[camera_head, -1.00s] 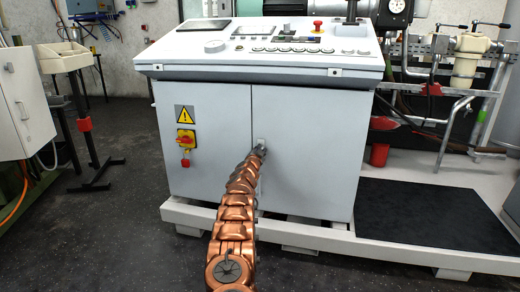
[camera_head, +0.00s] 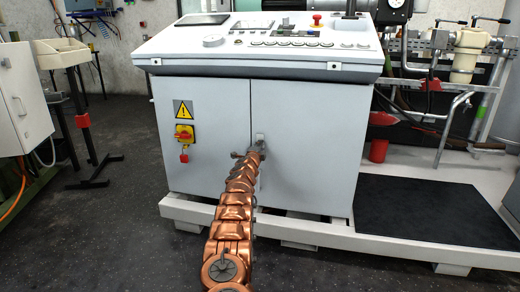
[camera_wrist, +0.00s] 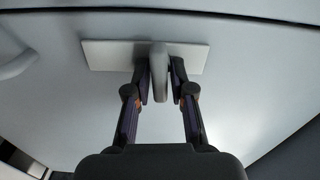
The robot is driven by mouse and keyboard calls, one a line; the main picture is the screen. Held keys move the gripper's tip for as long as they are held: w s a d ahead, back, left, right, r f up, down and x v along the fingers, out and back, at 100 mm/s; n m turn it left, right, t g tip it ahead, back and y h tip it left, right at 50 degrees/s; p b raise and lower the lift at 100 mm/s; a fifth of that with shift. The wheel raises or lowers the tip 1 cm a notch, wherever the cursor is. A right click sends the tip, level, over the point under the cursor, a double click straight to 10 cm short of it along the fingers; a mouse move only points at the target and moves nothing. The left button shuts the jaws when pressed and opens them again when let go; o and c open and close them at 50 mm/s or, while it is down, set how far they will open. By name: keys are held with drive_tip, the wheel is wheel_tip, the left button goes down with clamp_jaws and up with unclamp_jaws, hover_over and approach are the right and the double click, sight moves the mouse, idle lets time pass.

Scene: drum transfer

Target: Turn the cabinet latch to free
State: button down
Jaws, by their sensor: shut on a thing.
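The cabinet (camera_head: 305,150) is a pale grey console with two front doors. Its latch is a small light plate (camera_head: 261,137) near the door seam, mostly hidden by my arm in the head view. In the wrist view the latch plate (camera_wrist: 103,55) lies crosswise, with a rounded grey latch handle (camera_wrist: 159,70) standing out from its middle. My gripper (camera_wrist: 160,75) has one finger on each side of this handle and is shut on it. In the head view my gripper (camera_head: 257,150) is small and dark against the doors. The exact latch angle is hard to tell.
A red and yellow switch (camera_head: 184,134) sits below a warning sign (camera_head: 183,110) on the left door. A curved grey handle (camera_wrist: 18,65) shows at the left of the wrist view. A pale base frame (camera_head: 300,236) runs under the cabinet. The dark floor at left is open.

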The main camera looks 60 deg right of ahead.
drive_tip(key=shift+s+m, duration=0.1)
drive_tip(key=shift+m, duration=0.6)
drive_tip(key=c, duration=1.2)
unclamp_jaws()
drive_tip(key=shift+o, duration=0.2)
drive_tip(key=shift+a, duration=0.15)
drive_tip(key=shift+a+f, duration=0.1)
drive_tip(key=shift+a, duration=0.05)
drive_tip(key=v, duration=0.7)
